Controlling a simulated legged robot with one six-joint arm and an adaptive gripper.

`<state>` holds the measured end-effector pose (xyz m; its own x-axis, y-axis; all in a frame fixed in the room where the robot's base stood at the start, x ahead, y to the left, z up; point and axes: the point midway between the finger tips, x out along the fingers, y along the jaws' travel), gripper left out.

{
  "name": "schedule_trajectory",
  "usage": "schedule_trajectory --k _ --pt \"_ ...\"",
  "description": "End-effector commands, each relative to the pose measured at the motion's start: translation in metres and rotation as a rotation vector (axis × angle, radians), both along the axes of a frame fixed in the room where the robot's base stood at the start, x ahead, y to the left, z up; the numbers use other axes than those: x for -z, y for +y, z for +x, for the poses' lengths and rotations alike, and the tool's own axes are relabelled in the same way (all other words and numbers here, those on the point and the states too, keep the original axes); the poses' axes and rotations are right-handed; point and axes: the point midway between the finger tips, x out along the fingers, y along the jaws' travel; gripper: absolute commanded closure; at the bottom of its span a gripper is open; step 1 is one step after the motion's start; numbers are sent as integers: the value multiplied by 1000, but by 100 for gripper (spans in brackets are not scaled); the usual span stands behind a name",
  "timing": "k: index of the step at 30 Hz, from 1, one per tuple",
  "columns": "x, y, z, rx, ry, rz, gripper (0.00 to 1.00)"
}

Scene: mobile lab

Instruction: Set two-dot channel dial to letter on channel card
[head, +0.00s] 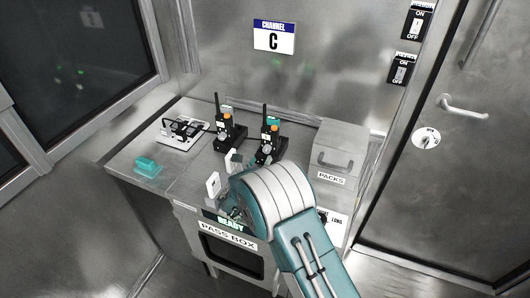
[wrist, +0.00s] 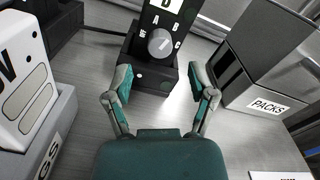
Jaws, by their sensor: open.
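The channel card (head: 274,36) on the back wall reads C. Two black radio units with antennas stand on the bench, a left one (head: 229,130) and a right one (head: 270,139). In the wrist view a black unit with a round grey dial (wrist: 160,43) is straight ahead. In the head view my arm hides much of the gripper.
A grey PACKS box (head: 338,153) stands right of the units. In the wrist view a white lettered block (wrist: 22,75) is close on the left. A teal block (head: 148,167) and a plate with a black device (head: 182,131) lie further left. The PASS BOX (head: 228,238) is below.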

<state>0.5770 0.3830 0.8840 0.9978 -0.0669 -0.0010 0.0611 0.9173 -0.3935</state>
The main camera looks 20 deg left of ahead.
Motion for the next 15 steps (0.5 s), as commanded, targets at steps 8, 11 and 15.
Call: schedule_trajectory --k 8,11,15 --pt "1 -2 39 1 1 0 28" --pt "1 -2 44 0 0 0 28" --pt "0 -3 45 0 0 1 28"
